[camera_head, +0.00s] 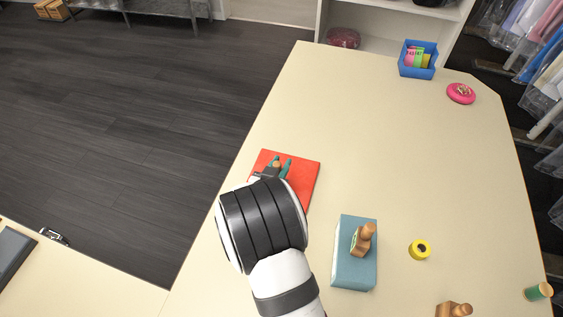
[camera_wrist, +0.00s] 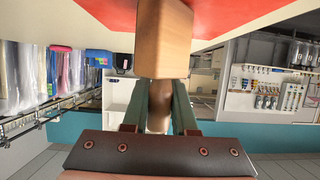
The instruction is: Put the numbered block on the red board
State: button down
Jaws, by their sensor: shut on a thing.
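The red board (camera_head: 304,175) lies flat on the cream table, partly hidden behind my arm. In the wrist view it fills the top edge (camera_wrist: 225,12). My gripper (camera_head: 278,168) is over the board. Its green fingers (camera_wrist: 159,115) are shut on the narrow handle of a wooden block (camera_wrist: 163,40). The block's wide end points at the board; I cannot tell whether it touches. In the head view only a bit of the held wood shows between the fingers. No number shows on it.
A blue-grey pad (camera_head: 352,274) bears a wooden stamp (camera_head: 362,240). Another wooden stamp (camera_head: 453,310) is at the bottom edge. A yellow tape roll (camera_head: 420,250), green spool (camera_head: 538,291), pink pincushion (camera_head: 461,93) and blue bin (camera_head: 417,60) stand apart. The table's middle is clear.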

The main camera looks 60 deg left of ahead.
jog(key=shift+f, duration=0.1)
jog(key=c, duration=0.7)
grip_release()
jog(key=v, duration=1.2)
